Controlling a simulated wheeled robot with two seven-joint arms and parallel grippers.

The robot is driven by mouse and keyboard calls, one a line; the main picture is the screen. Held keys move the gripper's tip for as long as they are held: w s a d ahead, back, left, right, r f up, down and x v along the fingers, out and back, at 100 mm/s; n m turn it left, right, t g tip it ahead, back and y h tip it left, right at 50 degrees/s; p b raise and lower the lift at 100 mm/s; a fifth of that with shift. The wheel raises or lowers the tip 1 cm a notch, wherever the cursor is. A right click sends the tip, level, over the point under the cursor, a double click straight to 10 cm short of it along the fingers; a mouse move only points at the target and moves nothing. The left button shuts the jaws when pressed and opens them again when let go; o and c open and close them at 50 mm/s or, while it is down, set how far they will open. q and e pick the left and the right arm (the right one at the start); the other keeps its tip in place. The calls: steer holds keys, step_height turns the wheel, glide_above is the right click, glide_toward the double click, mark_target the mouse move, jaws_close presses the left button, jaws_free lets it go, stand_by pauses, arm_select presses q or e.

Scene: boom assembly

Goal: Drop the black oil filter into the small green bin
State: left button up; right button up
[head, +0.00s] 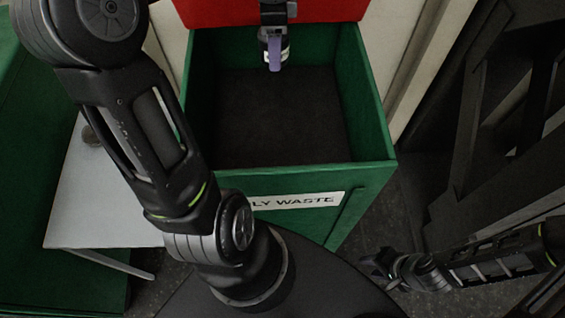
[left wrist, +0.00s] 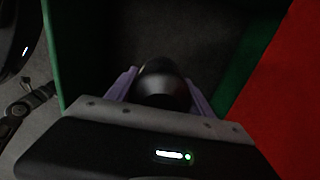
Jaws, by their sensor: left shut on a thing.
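The black oil filter (left wrist: 162,88) is held between the two purple fingers of my left gripper (left wrist: 160,92) in the left wrist view. In the head view my left gripper (head: 275,52) hangs at the top, over the back part of the green bin (head: 376,115), near its back wall. There the filter (head: 265,34) is mostly hidden behind the fingers and wrist. The bin is open on top and its dark floor looks empty. A white label (head: 296,200) ending in "LY WASTE" is on its front.
A red container (head: 225,12) stands directly behind the green bin. A white table (head: 95,200) and a larger green surface (head: 30,190) are at the left. Dark metal framing (head: 480,130) stands at the right.

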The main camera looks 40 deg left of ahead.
arm_select(q)
steer(key=shift+f, duration=0.4)
step_height(320, 180, down, 5)
steer(key=shift+f+b, duration=0.1)
steer(key=shift+b, duration=0.65)
steer(key=o, duration=1.8)
step_height(320, 180, up, 7)
steer(key=shift+r+b, duration=0.15)
steer(key=shift+b, duration=0.45)
steer(key=shift+r, duration=0.3)
